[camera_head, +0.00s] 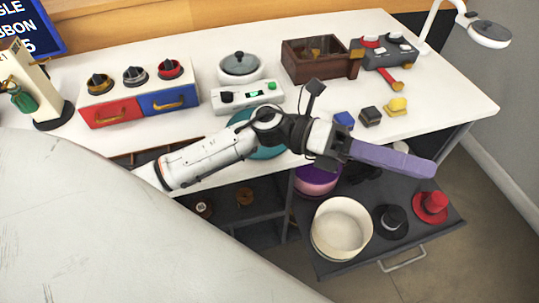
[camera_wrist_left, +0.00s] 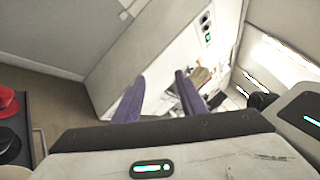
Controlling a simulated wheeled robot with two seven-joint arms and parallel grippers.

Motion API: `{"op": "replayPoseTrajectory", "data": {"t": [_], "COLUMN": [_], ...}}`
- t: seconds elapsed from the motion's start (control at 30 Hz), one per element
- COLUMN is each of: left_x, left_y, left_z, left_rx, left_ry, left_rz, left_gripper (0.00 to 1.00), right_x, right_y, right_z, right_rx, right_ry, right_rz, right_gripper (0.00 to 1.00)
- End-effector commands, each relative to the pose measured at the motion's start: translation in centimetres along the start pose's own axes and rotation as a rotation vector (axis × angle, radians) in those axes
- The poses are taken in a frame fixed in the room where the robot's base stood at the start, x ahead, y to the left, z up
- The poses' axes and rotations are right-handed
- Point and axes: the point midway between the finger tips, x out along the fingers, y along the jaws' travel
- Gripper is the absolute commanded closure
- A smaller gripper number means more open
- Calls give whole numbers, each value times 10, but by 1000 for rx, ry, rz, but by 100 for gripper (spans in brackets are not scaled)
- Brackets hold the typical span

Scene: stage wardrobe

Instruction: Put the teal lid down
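A round teal thing, likely the teal lid (camera_head: 267,153), lies at the front edge of the white table, mostly hidden behind my left arm in the head view. I cannot tell whether it rests flat there. My left gripper (camera_head: 410,162) has purple fingers and hangs to the right of the teal thing, over the open drawer. In the left wrist view the two fingers (camera_wrist_left: 158,95) stand apart with nothing held between them. My right gripper is not in view.
The open grey drawer (camera_head: 330,267) holds a cream round box (camera_head: 341,228), a black hat (camera_head: 391,222) and a red hat (camera_head: 430,207). A purple round box (camera_head: 317,181) sits behind. Blue, dark and yellow blocks, a white control box (camera_head: 248,97) and a lidded pot (camera_head: 240,67) stand on the table (camera_head: 440,98).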

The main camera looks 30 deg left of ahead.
Motion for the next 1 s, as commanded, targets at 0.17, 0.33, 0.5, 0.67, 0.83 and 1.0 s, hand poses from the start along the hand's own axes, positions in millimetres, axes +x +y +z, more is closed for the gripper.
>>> {"op": "replayPoseTrajectory", "data": {"t": [0.17,0.33,0.5,0.67,0.83,1.0], "left_x": [-45,-136,-195,-214,-218,-218], "left_y": [45,139,184,186,184,184], "left_z": [25,-46,-171,-249,-273,-273], "left_rx": [-674,-1360,-1864,-2120,-2196,-2194], "left_ry": [-626,-1192,-1585,-1780,-1837,-1835], "left_rz": [-59,-13,74,136,159,160], "left_gripper": [62,62,62,62,62,62], "right_x": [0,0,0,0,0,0], "right_y": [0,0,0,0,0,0], "right_z": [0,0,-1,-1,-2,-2], "right_rx": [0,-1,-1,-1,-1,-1], "right_ry": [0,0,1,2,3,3], "right_rz": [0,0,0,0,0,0], "right_gripper": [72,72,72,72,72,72]}}
